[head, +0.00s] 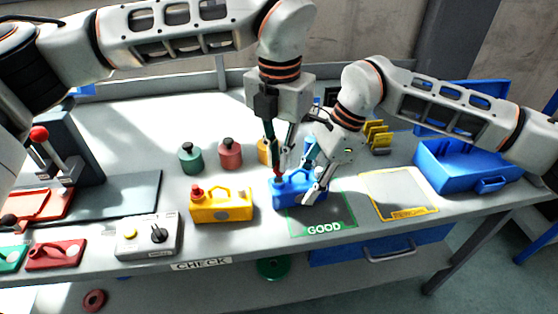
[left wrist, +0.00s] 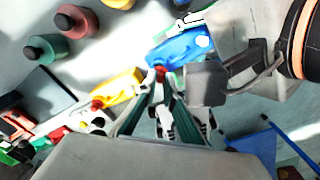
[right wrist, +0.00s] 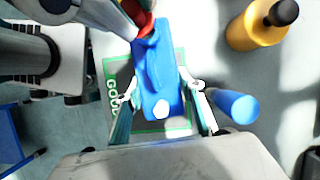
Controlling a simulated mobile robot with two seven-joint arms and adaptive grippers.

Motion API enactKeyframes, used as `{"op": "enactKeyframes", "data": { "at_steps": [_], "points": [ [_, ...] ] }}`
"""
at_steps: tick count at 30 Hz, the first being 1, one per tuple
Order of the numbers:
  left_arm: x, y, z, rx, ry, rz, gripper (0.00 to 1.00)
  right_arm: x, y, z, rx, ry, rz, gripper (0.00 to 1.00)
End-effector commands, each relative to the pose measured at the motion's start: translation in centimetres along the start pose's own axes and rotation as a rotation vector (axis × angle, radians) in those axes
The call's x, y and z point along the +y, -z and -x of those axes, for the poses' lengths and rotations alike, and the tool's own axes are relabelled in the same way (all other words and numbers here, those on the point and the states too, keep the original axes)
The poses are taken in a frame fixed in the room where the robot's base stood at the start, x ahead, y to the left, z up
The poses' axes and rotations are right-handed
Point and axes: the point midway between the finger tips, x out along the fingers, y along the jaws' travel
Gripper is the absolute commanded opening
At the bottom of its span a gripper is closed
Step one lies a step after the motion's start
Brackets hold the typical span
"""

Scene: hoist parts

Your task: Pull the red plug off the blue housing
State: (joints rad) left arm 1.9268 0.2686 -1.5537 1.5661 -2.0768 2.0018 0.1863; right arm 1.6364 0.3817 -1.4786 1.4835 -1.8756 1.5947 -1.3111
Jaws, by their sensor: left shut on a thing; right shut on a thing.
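The red plug (head: 279,176) is at the left end of the housing. My left gripper (head: 279,160) comes down from above, shut on the plug. The plug also shows at the left fingertips in the left wrist view (left wrist: 160,71). Whether plug and housing are apart is hidden by the fingers.
A yellow housing with a red plug (head: 221,205) stands just left of the blue housing. Green (head: 190,160), red (head: 230,155) and yellow pots stand behind. A grey control box (head: 148,238) is at the front left. The REWORK mat (head: 398,192) is empty; a blue bin (head: 467,168) stands right.

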Motion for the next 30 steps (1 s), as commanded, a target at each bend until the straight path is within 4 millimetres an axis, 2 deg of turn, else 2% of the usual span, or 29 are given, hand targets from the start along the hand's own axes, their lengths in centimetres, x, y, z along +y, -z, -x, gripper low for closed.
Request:
{"op": "enactKeyframes", "data": {
  "at_steps": [15,29,30],
  "points": [
    [0.1,0.0,2.9,-0.001,-0.001,0.002,0.00,0.0,-0.1,0.2,-0.001,0.002,0.001,0.00],
    [0.1,0.0,3.0,0.000,-0.001,0.001,0.00,0.0,-0.1,0.2,-0.001,0.001,0.000,0.00],
    [0.0,0.0,3.0,0.000,-0.001,0.001,0.00,0.0,-0.1,0.2,-0.001,0.002,0.000,0.41]
  ]
}}
